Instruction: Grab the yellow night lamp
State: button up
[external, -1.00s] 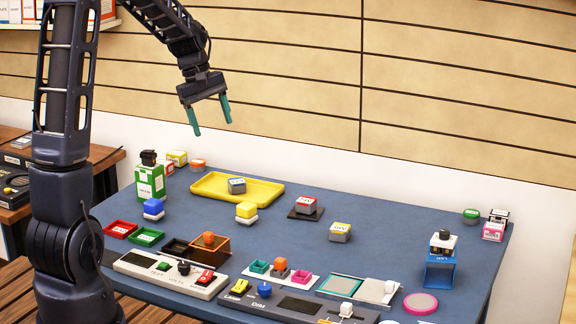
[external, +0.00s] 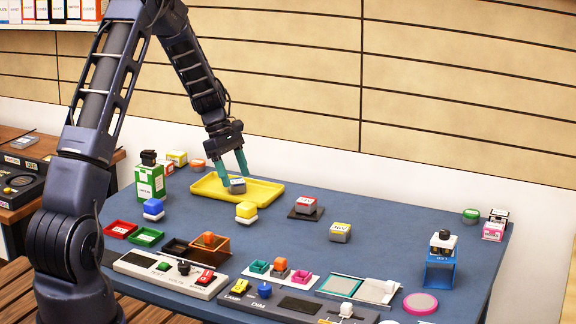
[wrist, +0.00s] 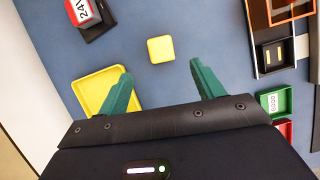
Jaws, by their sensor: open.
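The yellow night lamp looks to be the yellow rounded cube on a white base (external: 246,211), standing on the blue table just in front of the yellow tray. In the wrist view the yellow cube (wrist: 160,49) lies ahead of and between my fingertips, with its base hidden beneath. My gripper (external: 235,180) is open and empty, with its teal fingers pointing down over the tray area, behind and above the lamp. In the wrist view the open fingers (wrist: 161,72) show on either side, not touching the lamp.
A red-topped block (external: 306,204) sits on a dark plate to the right. A blue-topped block (external: 154,206) stands left. Control panels and small trays line the front. Table between lamp and red-topped block is clear.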

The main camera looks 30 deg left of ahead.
aim_at(245, 204)
jog(key=x, duration=1)
jog(key=shift+c, duration=0.5)
jog(key=c, duration=1)
